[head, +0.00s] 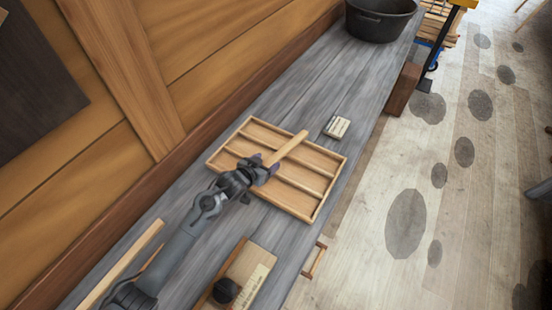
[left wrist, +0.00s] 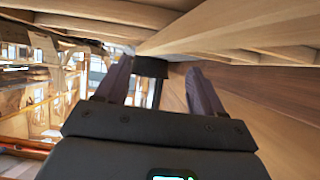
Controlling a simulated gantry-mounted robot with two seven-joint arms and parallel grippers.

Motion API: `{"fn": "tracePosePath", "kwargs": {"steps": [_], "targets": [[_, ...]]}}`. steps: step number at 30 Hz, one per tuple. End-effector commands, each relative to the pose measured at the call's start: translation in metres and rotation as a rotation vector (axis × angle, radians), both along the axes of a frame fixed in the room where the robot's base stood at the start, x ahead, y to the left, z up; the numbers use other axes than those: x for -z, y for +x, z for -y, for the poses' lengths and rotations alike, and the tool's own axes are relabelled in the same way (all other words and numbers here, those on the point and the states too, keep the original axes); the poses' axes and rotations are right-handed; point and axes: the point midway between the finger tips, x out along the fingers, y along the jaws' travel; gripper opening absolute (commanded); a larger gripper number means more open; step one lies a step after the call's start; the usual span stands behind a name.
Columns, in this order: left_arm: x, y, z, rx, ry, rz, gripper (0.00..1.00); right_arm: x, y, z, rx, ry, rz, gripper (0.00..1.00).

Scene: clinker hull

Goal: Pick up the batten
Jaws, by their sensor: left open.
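A pale wooden strip (head: 289,147), which looks like the batten, slants over the wooden tray (head: 333,180) in the head view. Its near end is at my left gripper (head: 264,168). Whether it rests on the tray or is above it I cannot tell. My left gripper is open at the tray, its jaws close to the strip's near end, and it hides part of the tray. In the left wrist view the two dark fingers of my left gripper (left wrist: 162,84) stand wide apart, and no strip clearly shows between them. My right gripper is not in view.
A small pale block (head: 337,127) lies beside the tray on the grey bench (head: 312,88). A black pot (head: 378,20) stands at the far end. A long strip (head: 125,262) lies at the near left. A board with a dark round object (head: 226,290) is nearer the front.

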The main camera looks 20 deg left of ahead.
Motion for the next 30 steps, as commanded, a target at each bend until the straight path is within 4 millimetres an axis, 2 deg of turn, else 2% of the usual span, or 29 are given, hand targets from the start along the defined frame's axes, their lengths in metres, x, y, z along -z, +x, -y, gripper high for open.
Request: {"fn": "tracePosePath", "kwargs": {"steps": [12,24,30], "targets": [[0.026,0.034,0.007,0.000,-0.001,0.000,0.68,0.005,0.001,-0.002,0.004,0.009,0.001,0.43],[0.029,0.040,0.008,0.000,0.000,0.000,0.68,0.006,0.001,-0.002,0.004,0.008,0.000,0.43],[0.029,0.040,0.008,0.000,0.000,0.000,0.38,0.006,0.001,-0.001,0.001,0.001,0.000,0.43]]}}
